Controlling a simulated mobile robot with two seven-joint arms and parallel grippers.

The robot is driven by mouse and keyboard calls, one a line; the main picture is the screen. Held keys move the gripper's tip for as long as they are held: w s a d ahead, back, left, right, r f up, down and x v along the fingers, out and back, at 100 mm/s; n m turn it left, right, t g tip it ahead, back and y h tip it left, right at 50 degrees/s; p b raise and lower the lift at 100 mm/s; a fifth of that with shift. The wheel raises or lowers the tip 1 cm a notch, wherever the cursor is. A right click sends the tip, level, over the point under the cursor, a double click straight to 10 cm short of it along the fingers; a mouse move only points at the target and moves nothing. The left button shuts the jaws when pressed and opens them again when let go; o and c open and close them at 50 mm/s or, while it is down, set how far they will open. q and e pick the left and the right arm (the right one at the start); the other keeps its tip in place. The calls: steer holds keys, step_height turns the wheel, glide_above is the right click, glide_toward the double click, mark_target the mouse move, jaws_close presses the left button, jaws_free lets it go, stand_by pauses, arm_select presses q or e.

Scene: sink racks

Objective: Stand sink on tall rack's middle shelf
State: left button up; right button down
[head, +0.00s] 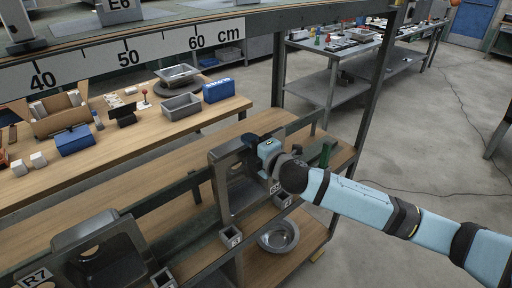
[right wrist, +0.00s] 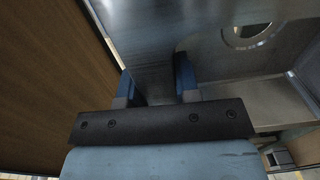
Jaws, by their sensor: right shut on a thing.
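A grey metal sink (head: 221,188) stands on edge at the middle wooden shelf (head: 160,216) of the tall rack in the head view, its basin facing the front. My right gripper (head: 266,150) is at the sink's upper right edge. In the right wrist view, my right gripper (right wrist: 155,82) has its two blue fingers on either side of the sink's metal wall (right wrist: 150,40), shut on it. A round drain hole (right wrist: 246,36) shows there. The sink's lower edge is partly hidden by the rack's front, so I cannot tell whether it rests on the shelf. My left gripper is not in view.
Another upright sink (head: 108,258) stands at the lower left. A round metal bowl (head: 278,236) is on the shelf below. The upper shelf carries a centimetre scale (head: 128,58). A rack post (head: 369,85) rises behind my right arm. A bench with boxes and basins stands behind.

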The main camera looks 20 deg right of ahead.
steer(key=shift+x, duration=1.35)
step_height(320, 180, down, 4)
steer(key=shift+r+b, duration=0.1)
steer(key=shift+b, duration=1)
steer(key=shift+s+f, duration=0.15)
steer(key=shift+f, duration=0.3)
steer(key=c, duration=0.8)
jaws_free()
steer(key=shift+f, duration=0.2)
steer(key=b+v, duration=0.2)
steer(key=v, duration=1.2)
steer(key=shift+r, duration=0.15)
